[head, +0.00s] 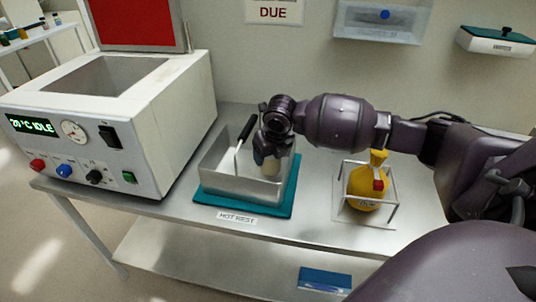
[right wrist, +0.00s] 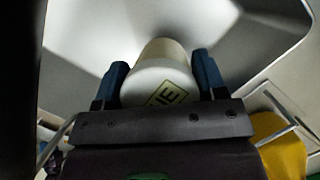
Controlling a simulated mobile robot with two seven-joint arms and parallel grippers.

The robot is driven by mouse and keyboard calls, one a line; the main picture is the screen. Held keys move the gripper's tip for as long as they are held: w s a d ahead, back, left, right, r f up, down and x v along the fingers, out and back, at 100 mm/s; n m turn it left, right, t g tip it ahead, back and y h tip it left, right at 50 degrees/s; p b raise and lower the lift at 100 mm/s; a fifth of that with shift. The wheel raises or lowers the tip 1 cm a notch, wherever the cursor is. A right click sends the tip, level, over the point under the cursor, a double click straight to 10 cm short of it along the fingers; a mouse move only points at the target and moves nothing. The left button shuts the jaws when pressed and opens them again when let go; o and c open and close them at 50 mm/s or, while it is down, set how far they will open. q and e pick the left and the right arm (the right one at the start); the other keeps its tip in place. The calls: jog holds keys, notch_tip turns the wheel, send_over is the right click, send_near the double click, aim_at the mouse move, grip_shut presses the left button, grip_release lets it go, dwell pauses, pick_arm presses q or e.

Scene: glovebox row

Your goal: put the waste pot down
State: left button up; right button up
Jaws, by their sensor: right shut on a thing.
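The waste pot is a pale cream cylinder with a yellow, partly visible label. It shows in the right wrist view (right wrist: 158,78), between the two blue fingers of my right gripper (right wrist: 160,82), which is shut on it. In the head view the gripper (head: 269,158) points down into a metal tray (head: 218,182), and the pot (head: 264,168) shows below the fingers, partly hidden by them. I cannot tell whether the pot's base touches the tray floor. My left gripper is not in view.
The tray stands on a teal mat (head: 247,208) behind a "HOT REST" label (head: 237,217). A white heating unit (head: 110,120) stands left. A yellow bottle (head: 366,187) in a wire frame stands right.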

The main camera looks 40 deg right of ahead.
jog(key=shift+w, duration=0.15)
jog(key=shift+f, duration=0.45)
jog(key=shift+f, duration=0.1)
jog(key=o, duration=1.1)
